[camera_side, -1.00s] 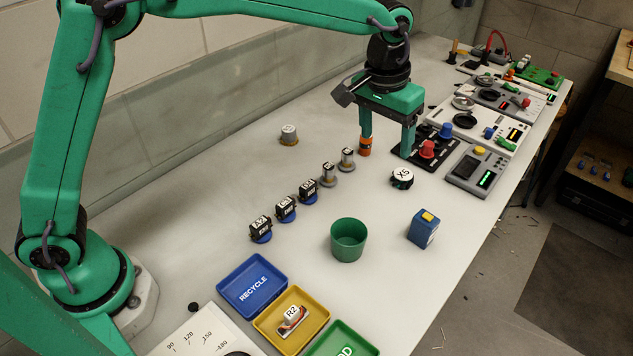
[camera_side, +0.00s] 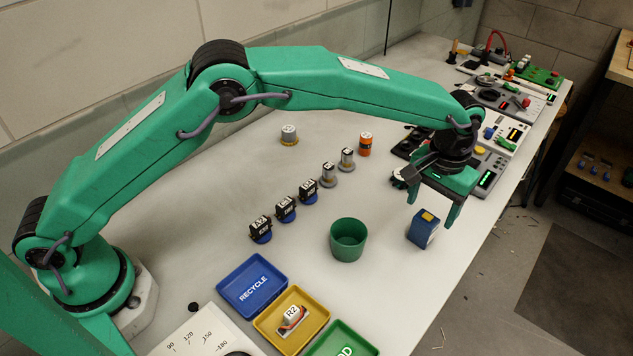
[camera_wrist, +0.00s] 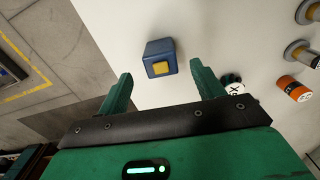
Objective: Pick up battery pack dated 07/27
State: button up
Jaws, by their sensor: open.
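I can read no date 07/27 on anything, so I cannot tell which thing is the battery pack. A white block marked R2 (camera_side: 292,312), with red on it, lies in the yellow tray (camera_side: 265,326). A blue box with a yellow top (camera_side: 421,233) stands on the bench. It also shows in the wrist view (camera_wrist: 154,48), ahead of the gap between my fingers. My gripper (camera_side: 432,209) is open and empty, above the bench close to the blue box. Its two fingers also show in the wrist view (camera_wrist: 164,75).
A green cup (camera_side: 347,240) stands left of the blue box. Several black-and-blue servos (camera_side: 285,210), two grey cylinders (camera_side: 346,160) and an orange cylinder (camera_side: 365,145) stand behind. A round X-marked piece (camera_wrist: 232,86) lies near my right finger. Blue (camera_side: 225,286) and green trays (camera_side: 318,345) flank the yellow one.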

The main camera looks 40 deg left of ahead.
aim_at(424, 228)
jog(key=shift+f, duration=1.1)
jog(key=shift+f, duration=0.1)
jog(key=shift+f, duration=2.5)
jog(key=shift+c, duration=0.2)
jog(key=c, duration=1.1)
